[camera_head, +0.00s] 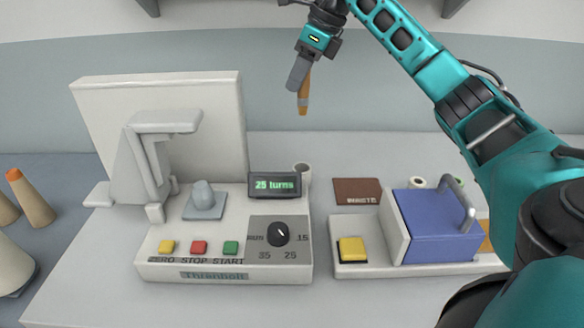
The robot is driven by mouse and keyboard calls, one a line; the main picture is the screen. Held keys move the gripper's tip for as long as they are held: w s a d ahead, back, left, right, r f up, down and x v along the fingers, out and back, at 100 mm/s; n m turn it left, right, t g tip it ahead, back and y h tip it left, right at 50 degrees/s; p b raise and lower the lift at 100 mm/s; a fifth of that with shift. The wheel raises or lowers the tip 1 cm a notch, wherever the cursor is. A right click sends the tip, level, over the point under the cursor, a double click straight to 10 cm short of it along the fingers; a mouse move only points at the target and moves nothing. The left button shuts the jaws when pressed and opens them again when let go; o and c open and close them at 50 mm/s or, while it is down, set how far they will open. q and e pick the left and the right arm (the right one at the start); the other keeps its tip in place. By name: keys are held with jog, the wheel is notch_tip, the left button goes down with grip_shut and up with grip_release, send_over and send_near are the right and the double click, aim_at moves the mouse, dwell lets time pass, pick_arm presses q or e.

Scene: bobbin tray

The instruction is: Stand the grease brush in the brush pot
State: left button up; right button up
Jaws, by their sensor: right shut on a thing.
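My right gripper (299,74) is high at the top middle of the head view, its fingers pointing down. It is shut on the grease brush (304,98), an orange-brown stick that hangs down from the fingers, close to upright. A small whitish open-topped cup, which looks like the brush pot (302,170), stands behind the display of the winding machine; its lower part is hidden. The brush is in the air above the pot in the picture, clearly apart from it. How far it is in depth I cannot tell. My left gripper is out of view.
The winding machine (160,268) has a "25 turns" display (274,184), a dial and coloured buttons. To its right are a brown label plate (357,191) and a blue box with a handle (436,225). Cones (33,200) stand at far left.

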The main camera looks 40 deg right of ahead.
jog(key=f, duration=0.9)
jog(key=f+b, duration=0.1)
jog(key=f, duration=0.8)
jog(key=shift+s+f, duration=0.2)
jog(key=shift+f, duration=0.3)
jog(key=shift+f+b, duration=0.15)
jog(key=shift+b, duration=0.15)
jog(key=o, duration=1)
